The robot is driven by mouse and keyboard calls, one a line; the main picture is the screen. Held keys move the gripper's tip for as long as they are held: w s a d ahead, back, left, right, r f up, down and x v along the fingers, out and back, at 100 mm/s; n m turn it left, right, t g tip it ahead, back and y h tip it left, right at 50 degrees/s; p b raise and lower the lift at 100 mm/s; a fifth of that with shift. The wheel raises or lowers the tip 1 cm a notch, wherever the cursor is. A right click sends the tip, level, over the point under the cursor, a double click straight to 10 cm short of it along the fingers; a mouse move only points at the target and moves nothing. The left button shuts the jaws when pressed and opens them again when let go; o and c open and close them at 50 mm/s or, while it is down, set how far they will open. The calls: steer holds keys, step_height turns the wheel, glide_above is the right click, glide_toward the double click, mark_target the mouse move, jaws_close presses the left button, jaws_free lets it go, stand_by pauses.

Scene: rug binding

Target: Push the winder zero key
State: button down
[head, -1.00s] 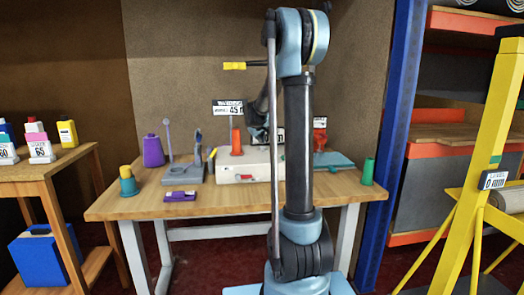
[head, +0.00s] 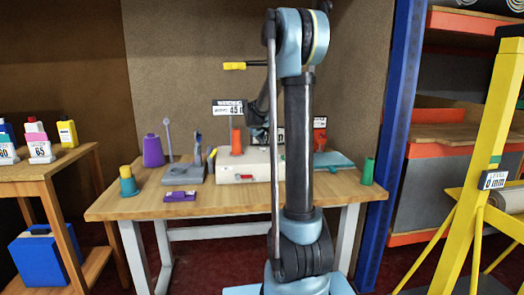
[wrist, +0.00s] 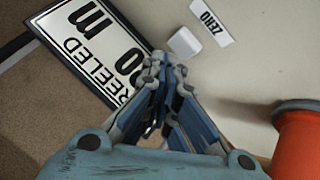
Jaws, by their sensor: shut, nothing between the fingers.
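The zero key is a small white block (wrist: 184,42) in the wrist view, on a pale surface beside a label reading ZERO (wrist: 211,22). My gripper (wrist: 165,70) is shut and empty. Its fingertips lie just below and left of the key in that view. I cannot tell whether they touch it. In the head view the pale winder housing (head: 248,168) stands on the wooden table, and my arm hides its right part and the key.
A REELED display plate (wrist: 88,45) lies left of the fingertips in the wrist view, partly covered by them. An orange spool (wrist: 298,142) stands at the right.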

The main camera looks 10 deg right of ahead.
mark_target(261, 147)
steer(key=shift+f, duration=0.8)
stand_by(0.8)
steer(key=shift+r, duration=0.85)
steer(key=shift+r, duration=2.55)
